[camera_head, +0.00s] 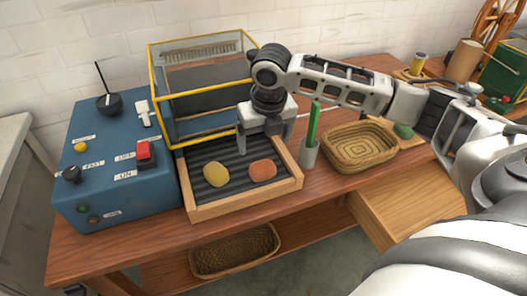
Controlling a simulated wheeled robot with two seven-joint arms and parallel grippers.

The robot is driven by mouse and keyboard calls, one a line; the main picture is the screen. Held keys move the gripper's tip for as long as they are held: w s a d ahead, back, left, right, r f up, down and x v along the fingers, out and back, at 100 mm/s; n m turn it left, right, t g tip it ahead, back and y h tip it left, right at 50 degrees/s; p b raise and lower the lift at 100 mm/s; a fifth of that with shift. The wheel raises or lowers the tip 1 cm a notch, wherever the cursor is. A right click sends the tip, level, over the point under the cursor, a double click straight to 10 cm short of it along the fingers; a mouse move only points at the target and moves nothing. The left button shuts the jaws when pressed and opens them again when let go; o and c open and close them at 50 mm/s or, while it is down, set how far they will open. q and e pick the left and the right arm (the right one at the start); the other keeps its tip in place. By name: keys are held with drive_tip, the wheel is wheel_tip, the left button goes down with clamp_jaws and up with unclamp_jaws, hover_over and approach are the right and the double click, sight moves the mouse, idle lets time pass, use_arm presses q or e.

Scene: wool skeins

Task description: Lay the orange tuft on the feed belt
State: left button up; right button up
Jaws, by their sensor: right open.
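The orange tuft (262,170) lies on the dark ribbed feed belt (236,192), near the right side of its wooden frame. A yellow tuft (216,174) lies on the belt to its left, apart from it. My right gripper (264,149) points down over the back part of the belt, just behind and above the orange tuft. Its fingers are apart, with nothing seen between them. My left gripper is not in view.
A blue control box (115,165) with a red switch stands left of the belt. A yellow-framed clear guard (200,85) rises behind it. A grey holder (309,155) with a green stick and a wicker basket (359,146) stand to the right. An open wooden drawer (405,200) juts out in front.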

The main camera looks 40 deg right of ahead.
drive_tip(key=r, duration=0.2)
drive_tip(key=shift+s+r, duration=0.2)
drive_tip(key=shift+r, duration=0.15)
drive_tip(key=s+a+f+m+t+y, duration=0.1)
drive_tip(key=s+a+f+m+y, duration=0.1)
drive_tip(key=s+a+f+m, duration=0.4)
drive_tip(key=s+a+f+m+y, duration=0.1)
drive_tip(key=s+a+f+m, duration=0.3)
drive_tip(key=a+m, duration=0.4)
drive_tip(key=s+d+f+m+h, duration=0.1)
drive_tip(key=s+d+m, duration=0.2)
drive_tip(key=s+m, duration=0.45)
drive_tip(key=s+d+f+m+h, duration=0.15)
drive_tip(key=s+m, duration=0.35)
drive_tip(key=m, duration=0.5)
drive_tip(key=w+a+f+t+y, duration=0.2)
drive_tip(key=w+a+f+t, duration=0.3)
drive_tip(key=w+f+t, duration=0.2)
drive_tip(key=shift+f+n+y, duration=0.35)
drive_tip(key=shift+f, duration=0.2)
